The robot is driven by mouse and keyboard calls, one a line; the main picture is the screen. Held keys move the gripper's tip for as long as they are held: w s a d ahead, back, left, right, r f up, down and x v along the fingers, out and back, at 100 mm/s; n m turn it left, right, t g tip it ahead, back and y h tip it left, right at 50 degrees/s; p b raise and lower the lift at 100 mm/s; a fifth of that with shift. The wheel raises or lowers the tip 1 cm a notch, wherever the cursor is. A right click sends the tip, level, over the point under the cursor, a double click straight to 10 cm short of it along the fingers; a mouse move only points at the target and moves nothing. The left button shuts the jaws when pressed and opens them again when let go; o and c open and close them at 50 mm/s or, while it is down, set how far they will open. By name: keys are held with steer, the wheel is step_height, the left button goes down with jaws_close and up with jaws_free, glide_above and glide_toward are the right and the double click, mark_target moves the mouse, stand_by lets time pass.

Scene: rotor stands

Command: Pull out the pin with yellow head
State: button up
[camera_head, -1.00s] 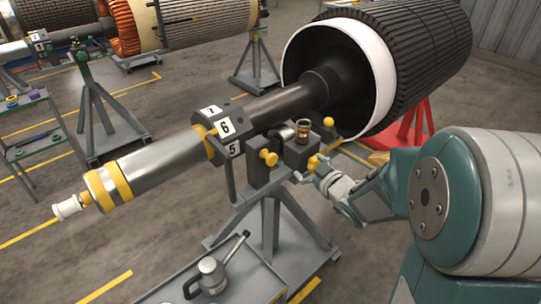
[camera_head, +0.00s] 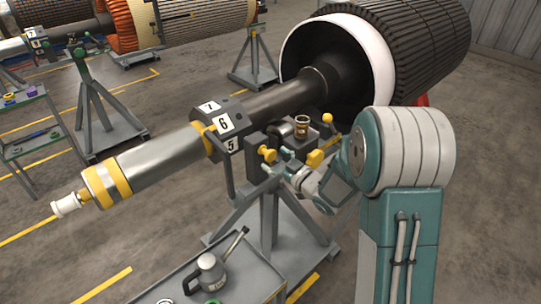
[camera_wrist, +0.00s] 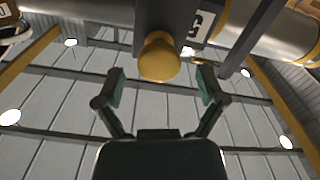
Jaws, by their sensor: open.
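The pin with the yellow head (camera_head: 267,154) sticks out of the grey stand block beside the shaft's numbered collar. In the wrist view its round yellow head (camera_wrist: 160,57) fills the upper middle. My gripper (camera_head: 272,172) is just below and right of the head in the head view. In the wrist view my gripper (camera_wrist: 161,84) is open, with one finger on each side of the head and a gap to both. The fingers look apart from the head. The pin's shank is hidden in the wrist view.
A yellow ball-ended lever (camera_head: 327,118) and a brass cup (camera_head: 302,126) are on the stand near my arm. The thick shaft (camera_head: 150,168) lies close above. A trolley with an oil can (camera_head: 211,270) stands below. Open floor lies at the right.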

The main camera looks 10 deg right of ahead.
steer(key=shift+x, duration=1.05)
jaws_close()
steer(key=shift+v, duration=1.8)
jaws_free()
steer(key=shift+s, duration=0.1)
